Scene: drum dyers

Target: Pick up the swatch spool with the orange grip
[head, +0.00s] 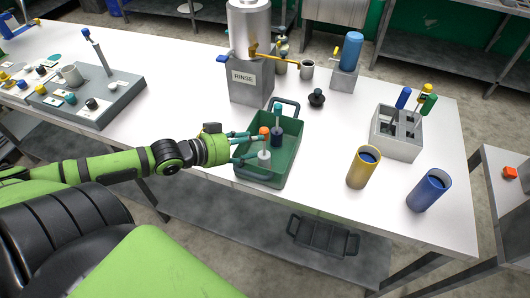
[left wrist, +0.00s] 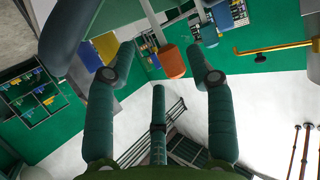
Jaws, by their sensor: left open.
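The swatch spool with the orange grip (head: 264,131) is in the green tray (head: 292,160), its lower part hidden by my gripper and other spools. In the left wrist view the orange grip (left wrist: 172,61) shows between the fingertips, closer to the right one. My left gripper (head: 257,146) is open at the tray's left side, its fingers reaching over the rim towards the spools. It also shows open in the left wrist view (left wrist: 162,52). I cannot tell whether a finger touches the orange grip. My right gripper is not in view.
A teal-topped dark spool (head: 277,128) and a white spool (head: 264,157) stand close by in the tray. The RINSE machine (head: 247,75) is behind. A yellow cup (head: 363,170), a blue cup (head: 429,190) and a grey holder (head: 396,145) stand to the right.

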